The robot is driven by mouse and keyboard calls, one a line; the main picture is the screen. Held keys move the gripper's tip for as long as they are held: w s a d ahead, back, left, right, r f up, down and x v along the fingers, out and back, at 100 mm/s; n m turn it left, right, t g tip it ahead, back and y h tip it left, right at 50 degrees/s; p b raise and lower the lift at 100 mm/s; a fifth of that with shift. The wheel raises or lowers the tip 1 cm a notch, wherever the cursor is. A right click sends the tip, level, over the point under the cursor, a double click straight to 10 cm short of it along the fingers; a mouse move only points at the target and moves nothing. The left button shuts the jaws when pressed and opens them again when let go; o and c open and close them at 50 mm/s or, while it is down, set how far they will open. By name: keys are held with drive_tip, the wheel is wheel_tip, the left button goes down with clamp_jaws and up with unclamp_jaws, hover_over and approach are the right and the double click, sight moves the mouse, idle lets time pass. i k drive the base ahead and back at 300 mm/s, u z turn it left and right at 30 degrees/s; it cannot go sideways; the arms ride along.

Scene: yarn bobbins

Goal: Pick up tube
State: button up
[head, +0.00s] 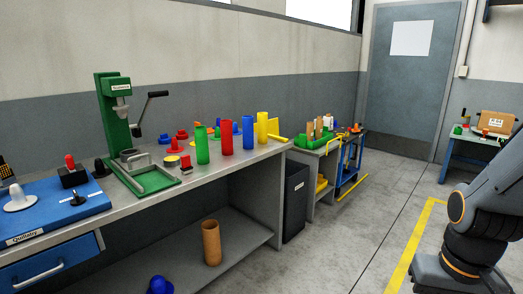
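Several upright tubes stand in a row on the grey workbench (130,231) in the head view. They are a green tube (202,146), a red tube (227,138), a blue tube (248,132) and a yellow tube (262,128). A brown tube (212,243) stands upright on the bench's lower shelf (185,262). My arm shows at the right edge, well away from the bench. My gripper is outside the picture, so what it holds is hidden.
A green press (112,115) stands on the bench, with small red pieces (181,136) between it and the tubes. A blue drawer unit (50,212) is at left. A dark bin (294,201) stands beside the bench. The floor (340,240) in front is clear.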

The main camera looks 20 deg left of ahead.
sight(227, 125)
drive_tip(key=u, duration=0.65)
drive_tip(key=i, duration=2.05)
drive_tip(key=u, duration=0.65)
